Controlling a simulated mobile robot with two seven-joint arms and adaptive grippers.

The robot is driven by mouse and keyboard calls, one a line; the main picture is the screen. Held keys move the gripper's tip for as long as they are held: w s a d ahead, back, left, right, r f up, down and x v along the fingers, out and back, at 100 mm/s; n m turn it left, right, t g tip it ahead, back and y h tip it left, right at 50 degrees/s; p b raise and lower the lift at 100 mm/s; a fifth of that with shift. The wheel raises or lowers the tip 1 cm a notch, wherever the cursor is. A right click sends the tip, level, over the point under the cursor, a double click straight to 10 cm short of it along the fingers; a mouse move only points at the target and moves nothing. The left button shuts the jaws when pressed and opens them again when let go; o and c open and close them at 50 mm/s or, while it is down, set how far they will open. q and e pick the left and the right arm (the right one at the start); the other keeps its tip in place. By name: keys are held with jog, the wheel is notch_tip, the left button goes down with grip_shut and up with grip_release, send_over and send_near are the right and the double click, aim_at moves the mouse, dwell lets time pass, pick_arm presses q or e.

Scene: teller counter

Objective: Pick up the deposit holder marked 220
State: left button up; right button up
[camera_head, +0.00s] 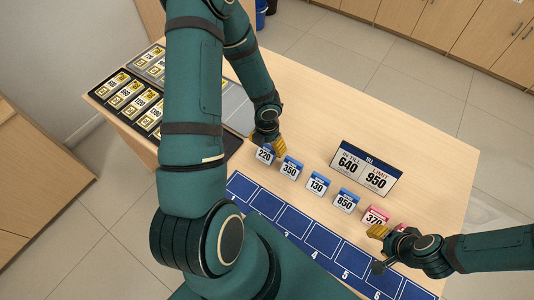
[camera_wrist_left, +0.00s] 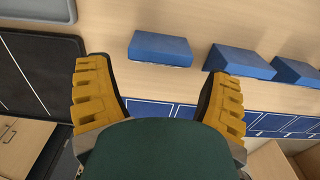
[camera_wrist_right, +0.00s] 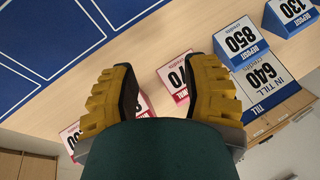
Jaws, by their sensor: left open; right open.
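The deposit holder marked 220 (camera_head: 265,154) is a small blue-topped wedge at the left end of a row on the counter. In the left wrist view the leftmost blue block (camera_wrist_left: 160,48), likely the same holder, lies ahead of the spread yellow fingers, in line with the gap, its number not visible. My left gripper (camera_head: 268,140) is open and empty right by the 220 holder, close to the 350 holder (camera_head: 291,168). My right gripper (camera_head: 380,248) is open and empty near the red-topped holders, such as 370 (camera_head: 376,216).
Holders 130 (camera_head: 317,185) and 850 (camera_head: 346,201) continue the row. A sign (camera_head: 366,169) reading 640 and 950 stands behind it. A blue numbered slot mat (camera_head: 322,240) lies in front. A dark tray of banknotes (camera_head: 134,95) is at the left. The counter's back right is clear.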

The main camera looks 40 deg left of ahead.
aim_at(267, 149)
pick_arm(q)
notch_tip(267, 149, down, 4)
jog(key=shift+r+b, duration=0.1)
jog(key=shift+b, duration=0.7)
pick_arm(e)
jog(key=shift+s+f, duration=0.15)
jog(key=shift+f, duration=0.4)
jog(key=shift+s+f, duration=0.15)
jog(key=shift+f, duration=0.35)
pick_arm(q)
jog(key=shift+r, duration=0.1)
jog(key=shift+c, duration=0.6)
pick_arm(e)
jog(key=shift+r, duration=0.1)
pick_arm(q)
jog(key=c, duration=0.8)
jog(key=shift+o, duration=0.2)
jog(key=shift+r, duration=0.1)
